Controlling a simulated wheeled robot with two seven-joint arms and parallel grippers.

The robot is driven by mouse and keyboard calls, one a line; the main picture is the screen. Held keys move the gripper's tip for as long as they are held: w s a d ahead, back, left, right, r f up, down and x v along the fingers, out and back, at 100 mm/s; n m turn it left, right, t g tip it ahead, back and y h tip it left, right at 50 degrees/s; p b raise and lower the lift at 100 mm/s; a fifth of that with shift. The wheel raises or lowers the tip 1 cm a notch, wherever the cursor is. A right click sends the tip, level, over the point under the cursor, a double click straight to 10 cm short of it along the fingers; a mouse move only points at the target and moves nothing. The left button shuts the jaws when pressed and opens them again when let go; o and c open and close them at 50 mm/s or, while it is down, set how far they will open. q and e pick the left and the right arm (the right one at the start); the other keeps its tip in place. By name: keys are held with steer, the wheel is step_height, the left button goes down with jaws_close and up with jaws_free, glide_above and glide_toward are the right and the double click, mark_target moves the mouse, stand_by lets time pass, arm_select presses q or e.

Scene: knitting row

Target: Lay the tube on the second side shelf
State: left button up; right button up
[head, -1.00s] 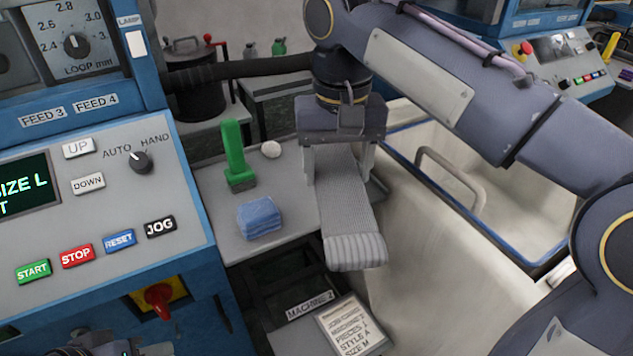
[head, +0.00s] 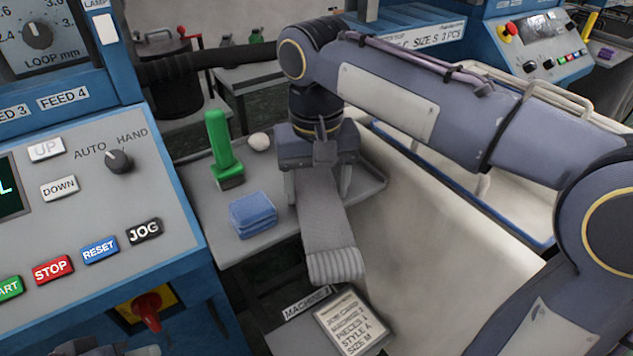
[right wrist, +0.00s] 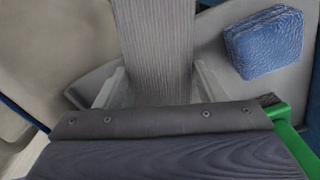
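The grey ribbed knitted tube (head: 325,220) runs out from my right gripper (head: 318,188) over the grey side shelf (head: 240,245). Its cuffed end extends past the shelf's front edge. The gripper's fingers are on both sides of the tube, pressed to it. In the right wrist view the tube (right wrist: 157,45) lies between the fingertips (right wrist: 160,78). I cannot tell whether the tube touches the shelf. My left gripper (head: 100,348) shows only as a sliver at the bottom left; its fingers are hidden.
A folded blue cloth (head: 253,215), a green-handled tool (head: 221,145) and a small pale round thing (head: 259,142) are on the shelf, left of the tube. The blue machine panel (head: 90,215) stands left. A job card (head: 348,323) lies below. A cream bin (head: 430,255) is at right.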

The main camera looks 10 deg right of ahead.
mark_target(317, 192)
steer(key=o, duration=0.4)
steer(key=shift+c, duration=0.2)
step_height(317, 192, up, 8)
steer(key=p, duration=0.3)
steer(key=shift+s+f, duration=0.1)
